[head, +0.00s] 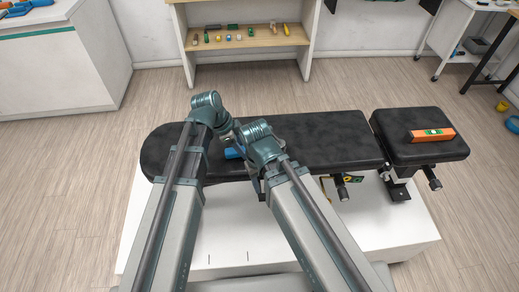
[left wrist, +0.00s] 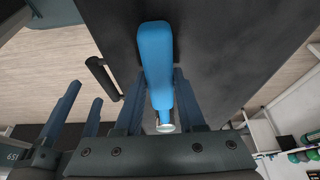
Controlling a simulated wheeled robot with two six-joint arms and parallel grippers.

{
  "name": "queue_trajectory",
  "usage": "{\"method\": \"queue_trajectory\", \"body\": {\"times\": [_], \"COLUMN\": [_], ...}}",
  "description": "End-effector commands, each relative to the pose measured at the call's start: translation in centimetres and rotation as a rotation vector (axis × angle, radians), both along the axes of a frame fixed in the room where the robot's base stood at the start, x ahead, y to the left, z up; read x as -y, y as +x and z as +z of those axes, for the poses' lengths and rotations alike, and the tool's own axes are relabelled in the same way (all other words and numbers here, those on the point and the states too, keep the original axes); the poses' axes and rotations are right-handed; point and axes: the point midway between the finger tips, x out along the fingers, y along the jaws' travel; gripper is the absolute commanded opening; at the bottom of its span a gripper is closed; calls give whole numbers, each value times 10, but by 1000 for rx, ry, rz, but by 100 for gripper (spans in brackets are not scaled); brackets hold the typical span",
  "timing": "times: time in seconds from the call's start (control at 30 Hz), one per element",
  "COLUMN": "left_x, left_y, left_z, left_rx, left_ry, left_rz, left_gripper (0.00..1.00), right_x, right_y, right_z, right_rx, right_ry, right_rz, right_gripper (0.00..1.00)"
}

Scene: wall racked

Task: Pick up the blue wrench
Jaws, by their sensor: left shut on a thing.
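The blue wrench (head: 234,153) shows as a small blue patch at the black bench pad, between my two arms in the head view. In the left wrist view the wrench (left wrist: 157,62) has a smooth blue handle and a pale metal end near my gripper. My left gripper (left wrist: 160,95) is shut on it, one finger on each side of the handle. I cannot tell whether the wrench touches the pad. My right gripper (left wrist: 76,112) is close beside, its two fingers apart with nothing visible between them. In the head view the arms hide most of both grippers.
The black padded bench (head: 325,135) stands on a white platform (head: 210,245). An orange level (head: 432,135) lies on its right-hand pad. A wooden shelf (head: 245,38) with several small items stands behind. A white counter (head: 50,75) is at left. Floor between is clear.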

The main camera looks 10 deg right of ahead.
Motion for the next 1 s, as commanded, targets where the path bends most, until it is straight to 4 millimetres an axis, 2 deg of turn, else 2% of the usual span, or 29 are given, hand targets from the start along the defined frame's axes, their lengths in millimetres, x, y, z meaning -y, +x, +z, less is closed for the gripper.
{"method": "queue_trajectory", "body": {"times": [0.37, 0.53, 0.77, 1.0], "left_x": [0, 0, 0, 0], "left_y": [0, 0, 0, 0], "left_z": [1, 10, 37, 75], "left_rx": [0, 0, 0, 0], "left_ry": [-1, -1, -1, -1], "left_rz": [0, 0, 0, 0], "left_gripper": [0, 0, 0, 0], "right_x": [0, 0, 0, 0], "right_y": [0, 0, 0, 0], "right_z": [1, 10, 37, 75], "right_rx": [0, 0, 0, 0], "right_ry": [0, 0, 0, 0], "right_rz": [0, 0, 0, 0], "right_gripper": [50, 50, 50, 50]}}
